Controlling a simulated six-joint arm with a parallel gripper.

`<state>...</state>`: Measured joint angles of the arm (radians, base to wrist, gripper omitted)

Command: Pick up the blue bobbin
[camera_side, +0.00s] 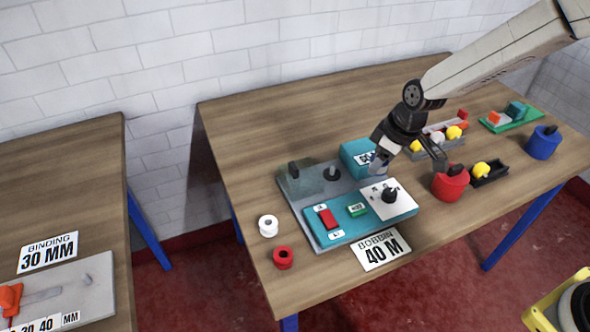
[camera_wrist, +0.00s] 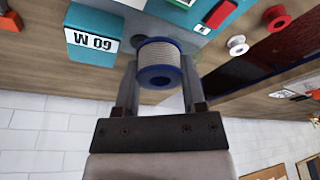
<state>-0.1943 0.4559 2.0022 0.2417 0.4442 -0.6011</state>
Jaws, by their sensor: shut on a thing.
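The blue bobbin (camera_wrist: 158,75), with blue flanges and pale grey thread, is between the two fingers of my gripper (camera_wrist: 160,64) in the wrist view. The fingers are shut on it, one on each side. In the side view, my gripper (camera_side: 407,160) hangs over the back right part of the bobbin machine, in front of the teal box.
The machine plate (camera_side: 300,205) carries a teal panel (camera_side: 345,231) with buttons and a black knob. A teal box (camera_side: 357,152) stands behind. White (camera_side: 268,225) and red (camera_side: 283,258) spools lie left. A red pot (camera_side: 450,183) and trays stand right.

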